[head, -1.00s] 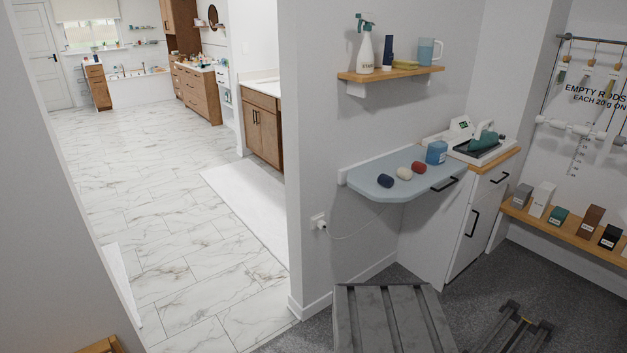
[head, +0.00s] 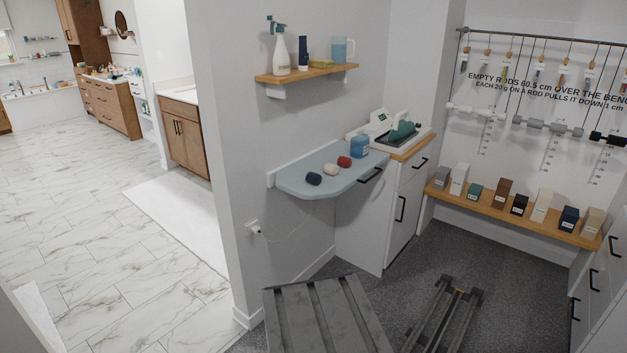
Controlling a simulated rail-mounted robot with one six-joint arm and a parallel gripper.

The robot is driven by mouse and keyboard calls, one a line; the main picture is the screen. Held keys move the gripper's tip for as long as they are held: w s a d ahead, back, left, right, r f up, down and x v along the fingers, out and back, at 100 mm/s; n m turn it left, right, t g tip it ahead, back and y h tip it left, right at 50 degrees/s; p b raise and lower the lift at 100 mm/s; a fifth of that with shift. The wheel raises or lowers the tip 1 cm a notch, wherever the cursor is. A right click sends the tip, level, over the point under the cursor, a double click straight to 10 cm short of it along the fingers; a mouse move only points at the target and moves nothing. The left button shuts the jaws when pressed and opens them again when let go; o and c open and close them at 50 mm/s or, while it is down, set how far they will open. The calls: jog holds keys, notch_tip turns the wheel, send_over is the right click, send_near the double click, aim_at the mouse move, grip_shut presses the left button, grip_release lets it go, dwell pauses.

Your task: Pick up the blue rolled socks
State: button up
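The blue rolled socks (head: 314,179) are a small dark navy bundle. They lie near the left front edge of a light blue-grey wall shelf (head: 300,188) in the head view. A cream roll (head: 332,170) and a red roll (head: 345,162) lie in a row to their right, close by but apart. My gripper is not in the head view.
A blue tub (head: 359,146) stands behind the rolls near a white scale (head: 399,132) on a cabinet. A wooden shelf (head: 306,73) with bottles hangs above. A grey slatted platform (head: 325,315) stands on the floor below. Marble floor (head: 120,250) lies open at left.

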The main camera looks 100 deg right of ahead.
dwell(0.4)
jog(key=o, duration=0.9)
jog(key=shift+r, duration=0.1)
